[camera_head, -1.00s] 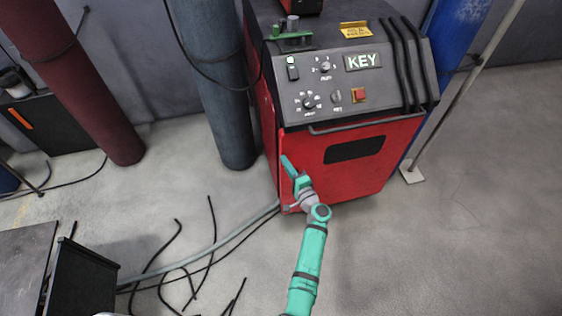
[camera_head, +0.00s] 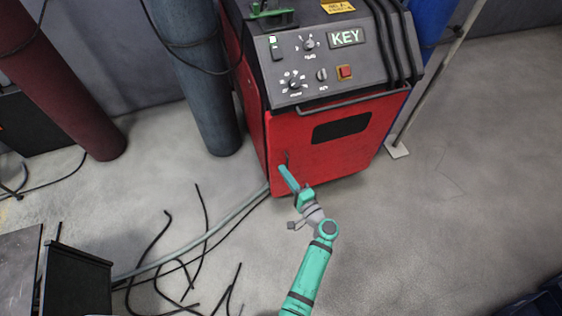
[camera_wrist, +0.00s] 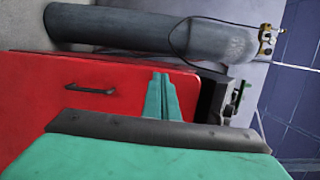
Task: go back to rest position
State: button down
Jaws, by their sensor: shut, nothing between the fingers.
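My gripper (camera_head: 285,168) is shut and empty. In the head view it shows in front of the lower left part of the red machine (camera_head: 345,165), at the end of my teal arm. I cannot tell whether it touches the machine. In the wrist view my shut fingers (camera_wrist: 161,98) point toward the machine's red side (camera_wrist: 35,95), which has a black handle (camera_wrist: 90,89).
The machine's sloped panel (camera_head: 272,82) has knobs, a red button and a KEY label. Blue-grey (camera_head: 200,85) and dark red (camera_head: 75,95) cylinders stand to its left. Hoses and cables (camera_head: 165,255) lie on the floor. The floor at right (camera_head: 470,200) is mostly clear.

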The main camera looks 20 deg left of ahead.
jog(key=shift+s+d, duration=0.3)
jog(key=shift+s, duration=0.3)
